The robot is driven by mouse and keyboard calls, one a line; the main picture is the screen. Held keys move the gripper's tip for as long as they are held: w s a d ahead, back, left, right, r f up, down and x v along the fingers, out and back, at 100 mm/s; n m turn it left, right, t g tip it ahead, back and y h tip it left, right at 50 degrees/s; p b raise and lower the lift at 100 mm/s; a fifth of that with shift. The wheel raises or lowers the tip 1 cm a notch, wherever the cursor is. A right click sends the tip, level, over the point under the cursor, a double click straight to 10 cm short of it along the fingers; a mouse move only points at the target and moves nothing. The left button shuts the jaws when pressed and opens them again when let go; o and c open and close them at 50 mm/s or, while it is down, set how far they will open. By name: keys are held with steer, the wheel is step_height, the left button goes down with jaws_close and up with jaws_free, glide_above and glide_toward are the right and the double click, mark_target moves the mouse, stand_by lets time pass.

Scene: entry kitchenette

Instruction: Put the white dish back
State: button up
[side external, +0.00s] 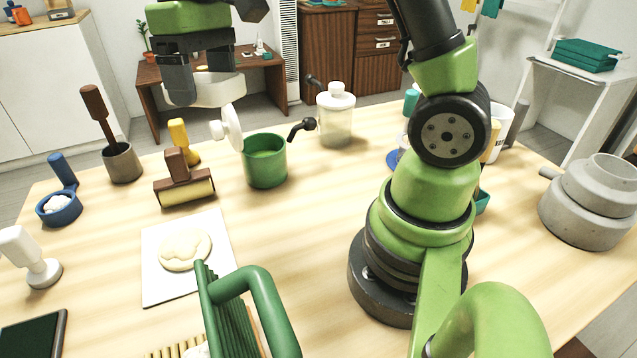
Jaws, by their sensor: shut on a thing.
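The white dish (222,93) is a shallow round bowl, high above the back left of the table in the side external view. My gripper (199,82) is shut on it, with its dark fingers at the dish's left and upper side. The fingers hide part of the rim. The dish is clear of the tabletop and looks about level. I cannot tell what lies inside it.
A white sheet with dough (185,250) lies in front. A green-handled tool (268,300) rises in the foreground.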

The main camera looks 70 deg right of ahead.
steer(key=shift+r, duration=0.9)
steer(key=s+d+n, duration=0.4)
steer(key=s+d, duration=0.1)
steer(key=d, duration=0.5)
steer(key=n+h, duration=0.1)
steer(key=n, duration=0.4)
glide_above(327, 191)
step_height(327, 191, down, 17)
steer(key=shift+t, duration=0.4)
steer(key=shift+f, duration=0.1)
steer(key=shift+f, duration=4.7)
